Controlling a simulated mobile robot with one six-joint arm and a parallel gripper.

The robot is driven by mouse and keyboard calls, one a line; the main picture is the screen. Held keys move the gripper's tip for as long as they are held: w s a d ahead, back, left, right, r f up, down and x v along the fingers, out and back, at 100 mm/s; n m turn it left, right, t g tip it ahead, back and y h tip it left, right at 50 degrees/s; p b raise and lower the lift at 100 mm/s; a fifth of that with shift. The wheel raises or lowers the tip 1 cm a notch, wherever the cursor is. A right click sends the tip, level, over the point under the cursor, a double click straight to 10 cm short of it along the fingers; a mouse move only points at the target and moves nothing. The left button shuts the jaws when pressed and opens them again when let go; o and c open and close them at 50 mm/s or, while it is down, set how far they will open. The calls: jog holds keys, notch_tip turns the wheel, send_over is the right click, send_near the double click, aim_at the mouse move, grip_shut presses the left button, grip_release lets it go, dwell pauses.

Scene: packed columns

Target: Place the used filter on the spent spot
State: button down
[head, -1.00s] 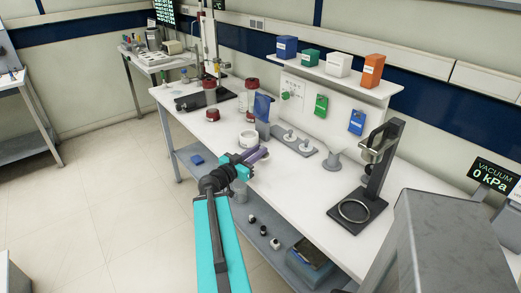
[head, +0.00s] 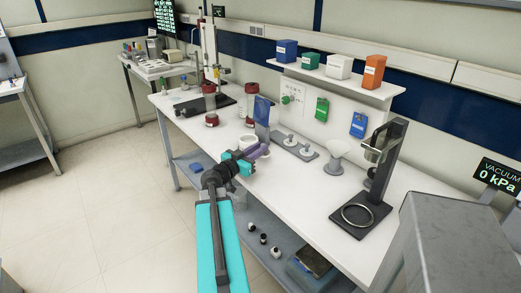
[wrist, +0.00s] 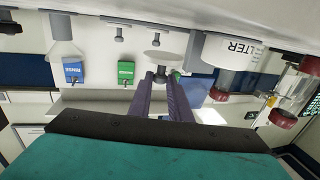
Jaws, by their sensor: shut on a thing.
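My gripper's purple fingers (wrist: 165,100) are shut on a small pale disc with a short stem (wrist: 160,55), which looks like the used filter. In the head view my gripper (head: 263,150) is over the near edge of the white bench, in front of a white ring-shaped container (head: 247,142); the disc is too small to make out there. In the wrist view a white container with letters ending in "LTER" (wrist: 228,52) stands to the right of the disc. I cannot pick out the spent spot in either view.
A grey plate with two knobs (head: 294,147) lies just beyond the gripper. A blue upright panel (head: 262,110), a funnel (head: 337,150) and a dark stand with a ring (head: 372,190) stand on the bench (head: 310,200).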

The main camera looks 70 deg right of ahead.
jog(key=shift+w+d+f, duration=0.1)
jog(key=shift+w+d, duration=0.15)
jog(key=shift+d, duration=0.75)
jog(key=shift+w+d+f, duration=0.1)
jog(key=shift+w+d, duration=0.15)
jog(key=shift+d, duration=0.7)
jog(key=shift+w+d+f, duration=0.1)
jog(key=shift+w+d, duration=0.15)
jog(key=shift+d, duration=0.75)
jog(key=shift+f, duration=1.75)
jog(key=shift+f+p, duration=0.15)
jog(key=shift+p, duration=0.15)
jog(key=c, duration=1.6)
grip_release()
jog(key=shift+c, duration=0.2)
jog(key=b+v, duration=0.1)
jog(key=v, duration=1.1)
